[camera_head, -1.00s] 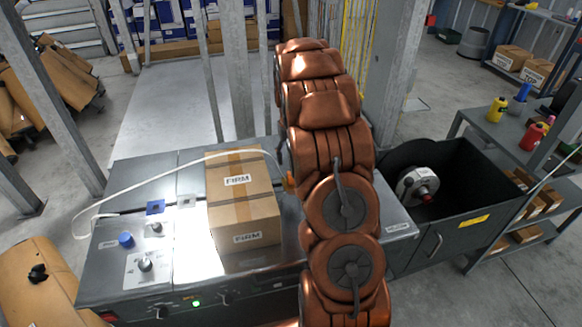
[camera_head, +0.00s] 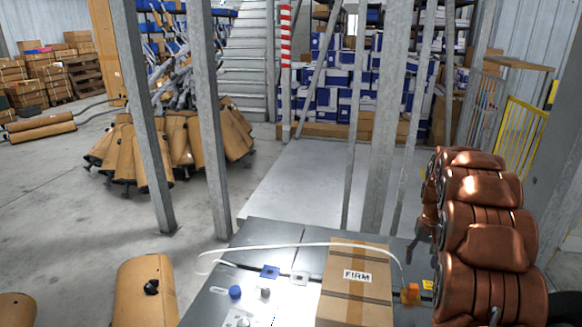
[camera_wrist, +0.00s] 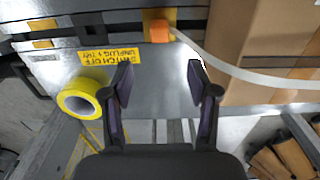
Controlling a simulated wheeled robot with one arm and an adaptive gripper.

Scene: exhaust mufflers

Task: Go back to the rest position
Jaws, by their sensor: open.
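My gripper (camera_wrist: 160,85) is open in the wrist view, with its two dark fingers apart and nothing between them. It is above the grey metal worktop of the taping machine (camera_wrist: 160,115). A cardboard box (camera_head: 356,285) marked FIRM sits on the machine (camera_head: 268,240), left of my arm. The box (camera_wrist: 250,50) also shows at the upper right of the wrist view, apart from the fingers.
A yellow tape roll (camera_wrist: 98,88) is close to the left finger. A white strap (camera_head: 300,245) arches over the worktop. Grey posts (camera_head: 142,120) rise beyond the machine. Tan muffler-like bodies (camera_head: 145,290) stand at left. Blue boxes (camera_head: 330,100) are stacked behind. Open floor (camera_head: 60,200) lies left.

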